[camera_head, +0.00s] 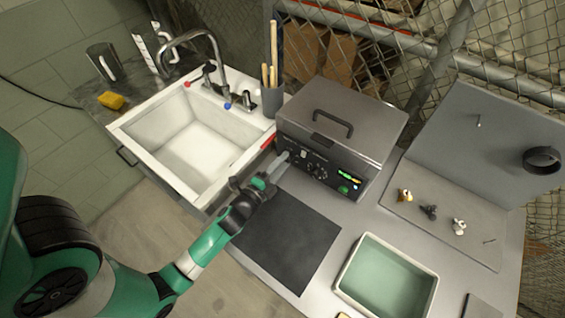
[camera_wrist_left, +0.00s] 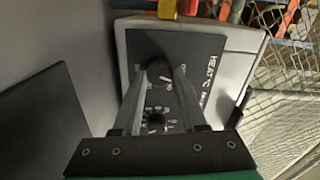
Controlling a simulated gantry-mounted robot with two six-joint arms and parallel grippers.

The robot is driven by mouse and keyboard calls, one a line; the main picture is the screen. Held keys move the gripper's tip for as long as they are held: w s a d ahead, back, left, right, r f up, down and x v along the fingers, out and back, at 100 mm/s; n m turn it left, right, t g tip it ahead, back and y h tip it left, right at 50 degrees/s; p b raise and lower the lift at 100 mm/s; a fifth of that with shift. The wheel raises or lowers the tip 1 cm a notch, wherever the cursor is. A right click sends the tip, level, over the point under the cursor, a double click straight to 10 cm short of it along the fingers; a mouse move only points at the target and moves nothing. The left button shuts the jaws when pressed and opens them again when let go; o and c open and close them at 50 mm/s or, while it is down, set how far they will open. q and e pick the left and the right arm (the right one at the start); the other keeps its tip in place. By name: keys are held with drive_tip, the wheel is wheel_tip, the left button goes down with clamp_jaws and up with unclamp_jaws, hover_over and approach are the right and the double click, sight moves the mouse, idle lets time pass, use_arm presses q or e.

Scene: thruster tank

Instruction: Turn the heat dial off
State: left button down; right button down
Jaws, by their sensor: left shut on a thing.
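The grey heated tank (camera_head: 340,118) has a black front panel (camera_wrist_left: 207,62) with a "HEAT °C" label, which shows in the left wrist view. My left gripper (camera_head: 285,163) reaches the left end of this panel from the front. In the left wrist view, its two fingers (camera_wrist_left: 160,74) are shut on a dark round dial (camera_wrist_left: 157,73), apparently the heat dial. The dial's pointer setting cannot be read. A second dial (camera_wrist_left: 155,122) with white marks around it sits nearer the gripper's base. My right gripper is in neither view.
A white sink (camera_head: 190,140) with a faucet stands to the left of the tank. A dark mat (camera_head: 290,240) lies in front of it, and a green-lined tray (camera_head: 385,280) stands at lower right. A cup with sticks (camera_head: 271,98) is behind the gripper.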

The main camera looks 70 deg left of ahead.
use_arm(q)
drive_tip(key=n, duration=0.3)
drive_tip(key=shift+n, duration=0.4)
idle(0.4)
drive_tip(key=shift+c, duration=2.3)
unclamp_jaws()
drive_tip(key=shift+s, duration=0.1)
drive_tip(key=b+v, duration=0.2)
drive_tip(key=v, duration=0.3)
drive_tip(key=b+v, duration=0.1)
drive_tip(key=v, duration=0.5)
drive_tip(key=shift+f+b, duration=0.25)
drive_tip(key=shift+b, duration=0.15)
drive_tip(key=shift+s+d+r, duration=0.1)
drive_tip(key=shift+s+r, duration=0.1)
drive_tip(key=shift+s, duration=0.1)
